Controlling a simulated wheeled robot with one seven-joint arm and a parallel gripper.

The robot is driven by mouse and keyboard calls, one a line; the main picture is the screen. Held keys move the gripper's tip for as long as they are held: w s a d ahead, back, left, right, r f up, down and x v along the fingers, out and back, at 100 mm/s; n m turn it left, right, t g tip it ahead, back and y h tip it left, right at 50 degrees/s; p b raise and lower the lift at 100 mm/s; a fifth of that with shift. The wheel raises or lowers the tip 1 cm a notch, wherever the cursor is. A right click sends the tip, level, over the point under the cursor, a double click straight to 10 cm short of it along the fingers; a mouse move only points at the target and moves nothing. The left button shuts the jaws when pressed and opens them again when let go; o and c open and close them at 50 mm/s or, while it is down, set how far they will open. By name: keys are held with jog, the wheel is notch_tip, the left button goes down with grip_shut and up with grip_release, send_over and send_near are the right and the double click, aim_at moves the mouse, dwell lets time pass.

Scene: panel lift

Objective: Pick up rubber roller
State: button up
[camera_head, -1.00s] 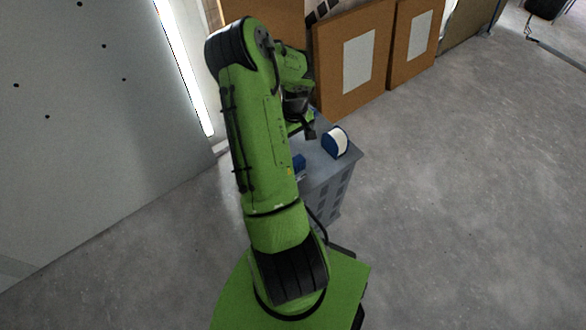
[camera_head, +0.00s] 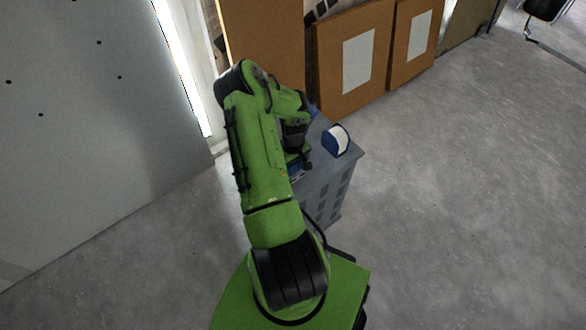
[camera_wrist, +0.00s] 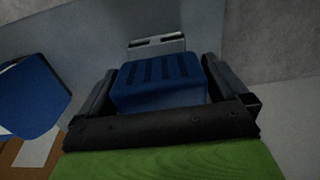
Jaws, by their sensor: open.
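A blue block with dark slots (camera_wrist: 160,84) sits between the two fingers of my gripper (camera_wrist: 160,66) in the wrist view. The fingers are apart on either side of it, and I cannot tell whether they touch it. A blue and white rounded piece (camera_head: 337,141) stands on the grey crate, right of the gripper. I cannot tell for sure which blue piece is the rubber roller.
The grey crate (camera_head: 345,163) with slotted sides stands in front of my base. Another blue piece (camera_wrist: 32,95) shows at the left of the wrist view. Brown panels with white sheets (camera_head: 358,60) lean behind. A large grey panel (camera_head: 80,120) stands at left. Floor at right is clear.

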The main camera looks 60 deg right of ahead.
jog(key=c, duration=1)
jog(key=shift+o, duration=0.2)
notch_tip(320, 180, up, 10)
jog(key=shift+r+p, duration=0.1)
jog(key=shift+p, duration=0.95)
